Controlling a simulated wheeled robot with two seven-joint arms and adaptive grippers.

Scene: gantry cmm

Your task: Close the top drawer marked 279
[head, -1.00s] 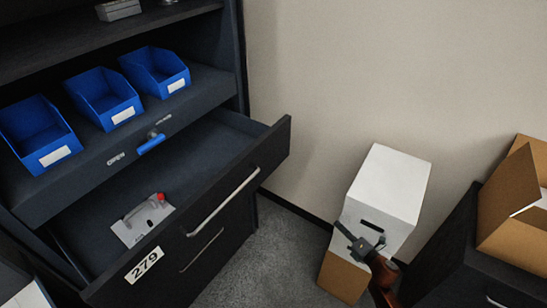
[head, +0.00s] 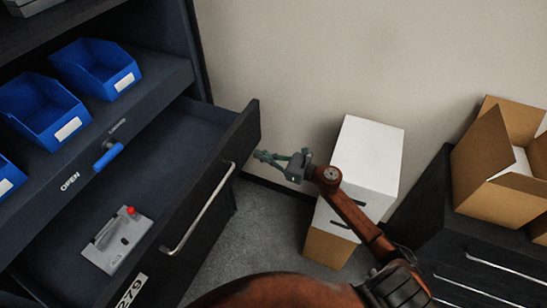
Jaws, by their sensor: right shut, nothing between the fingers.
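The top drawer marked 279 (head: 208,182) is pulled well out of the dark cabinet at the left. Its number label (head: 131,291) is partly cut by the bottom edge of the view, and a long metal handle (head: 200,208) runs along its front. A grey device with a red knob (head: 118,239) lies inside the drawer. My right gripper (head: 258,155) is shut and empty. Its fingertips are close to the right end of the drawer front; I cannot tell whether they touch it. My left gripper is not in view.
Blue bins (head: 44,110) stand on the shelf above the drawer, with a blue handle (head: 108,156) on the shelf's edge. White and brown boxes (head: 368,155) are stacked by the wall. An open carton (head: 497,165) sits on a dark cabinet (head: 440,225) at right.

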